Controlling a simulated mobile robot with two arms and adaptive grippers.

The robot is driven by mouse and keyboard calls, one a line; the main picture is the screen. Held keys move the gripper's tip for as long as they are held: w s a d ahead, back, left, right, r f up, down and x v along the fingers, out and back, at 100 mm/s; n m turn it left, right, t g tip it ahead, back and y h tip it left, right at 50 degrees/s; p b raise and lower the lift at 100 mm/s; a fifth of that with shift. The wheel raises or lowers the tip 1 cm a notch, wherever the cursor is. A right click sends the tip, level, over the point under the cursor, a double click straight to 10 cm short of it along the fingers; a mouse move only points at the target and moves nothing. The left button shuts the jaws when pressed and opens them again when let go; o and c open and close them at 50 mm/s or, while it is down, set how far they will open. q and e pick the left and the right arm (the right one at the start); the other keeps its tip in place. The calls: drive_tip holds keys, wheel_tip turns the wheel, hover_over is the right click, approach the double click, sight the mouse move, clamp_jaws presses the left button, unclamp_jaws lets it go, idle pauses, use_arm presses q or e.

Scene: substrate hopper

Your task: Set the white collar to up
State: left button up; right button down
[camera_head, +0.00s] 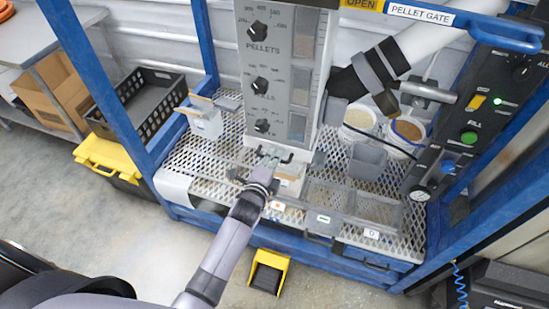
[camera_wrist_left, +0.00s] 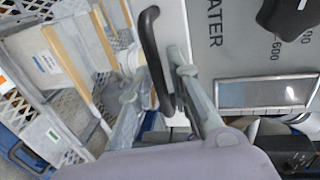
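The tall pale hopper (camera_head: 285,60) stands in the blue frame, with several black knobs on its front. My left gripper (camera_head: 272,158) is at its lower front edge. In the left wrist view, the fingers of my left gripper (camera_wrist_left: 158,78) are apart, with a black bar handle (camera_wrist_left: 150,50) showing between them; I cannot tell whether they touch it. A small white rounded part (camera_wrist_left: 130,60) shows behind the handle; I cannot tell whether it is the white collar. The collar's setting cannot be made out. My right gripper is not in view.
Below the hopper is a perforated metal deck (camera_head: 215,160) with small bins. Two buckets (camera_head: 407,130) stand at the right behind a grey cup (camera_head: 367,161). A control panel (camera_head: 470,125) is at far right. A yellow pedal (camera_head: 268,271) sits on the floor.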

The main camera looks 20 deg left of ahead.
use_arm(q)
drive_tip(key=shift+c, duration=0.6)
clamp_jaws()
